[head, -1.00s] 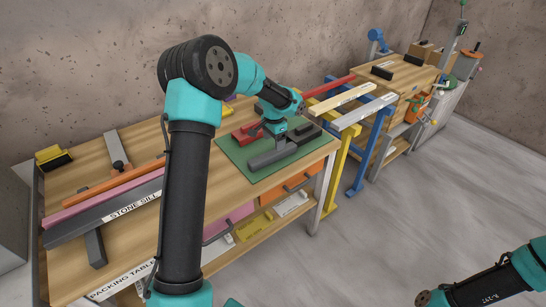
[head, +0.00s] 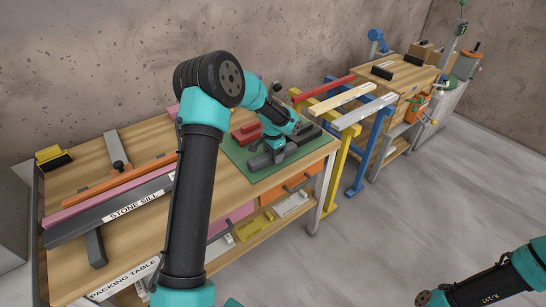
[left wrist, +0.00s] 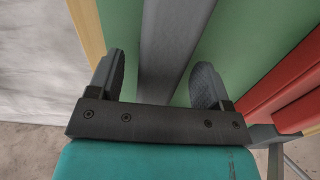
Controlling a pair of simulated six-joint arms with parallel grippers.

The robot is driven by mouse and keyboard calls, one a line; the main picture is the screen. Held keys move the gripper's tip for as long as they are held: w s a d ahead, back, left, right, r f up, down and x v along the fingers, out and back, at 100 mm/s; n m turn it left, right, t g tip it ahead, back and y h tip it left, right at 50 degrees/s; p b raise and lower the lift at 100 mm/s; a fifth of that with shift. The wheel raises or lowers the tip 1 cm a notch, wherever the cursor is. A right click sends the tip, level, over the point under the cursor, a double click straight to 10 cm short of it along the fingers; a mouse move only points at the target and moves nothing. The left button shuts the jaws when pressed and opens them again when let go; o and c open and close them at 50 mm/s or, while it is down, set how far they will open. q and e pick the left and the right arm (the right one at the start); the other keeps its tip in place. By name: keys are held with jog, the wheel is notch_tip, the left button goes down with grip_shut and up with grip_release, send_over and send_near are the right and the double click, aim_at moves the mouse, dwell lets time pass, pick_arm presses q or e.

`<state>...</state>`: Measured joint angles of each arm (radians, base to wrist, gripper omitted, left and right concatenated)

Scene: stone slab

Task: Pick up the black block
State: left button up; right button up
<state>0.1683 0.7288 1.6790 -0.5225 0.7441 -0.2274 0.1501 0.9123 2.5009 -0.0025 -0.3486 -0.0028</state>
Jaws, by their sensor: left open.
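The black block looks dark grey. It lies on the green mat (head: 238,156), and in the head view its near end (head: 259,162) shows beside my left gripper (head: 275,155). In the left wrist view, a long grey bar, which looks like this block (left wrist: 172,45), runs between the two fingers of the left gripper (left wrist: 160,82). The fingers stand apart on either side of it, with green mat showing beside each. Whether the fingers reach down to its sides I cannot tell.
Red blocks (head: 247,131) lie on the mat close to the gripper; red pieces also show at the right in the left wrist view (left wrist: 292,90). A grey stone sill (head: 105,212) and pink and orange bars lie on the left of the table. Trestles with bars stand to the right.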

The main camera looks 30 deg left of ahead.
pick_arm(q)
jog(key=shift+f, duration=0.4)
jog(key=c, duration=1)
jog(key=shift+r, duration=0.45)
notch_tip(320, 180, up, 3)
jog(key=shift+f, duration=0.1)
jog(key=s+d+r, duration=0.1)
jog(key=s+d, duration=0.7)
jog(key=s, duration=0.5)
jog(key=shift+s+d+r, duration=0.15)
jog(key=shift+s+d, duration=0.05)
jog(key=shift+s, duration=0.1)
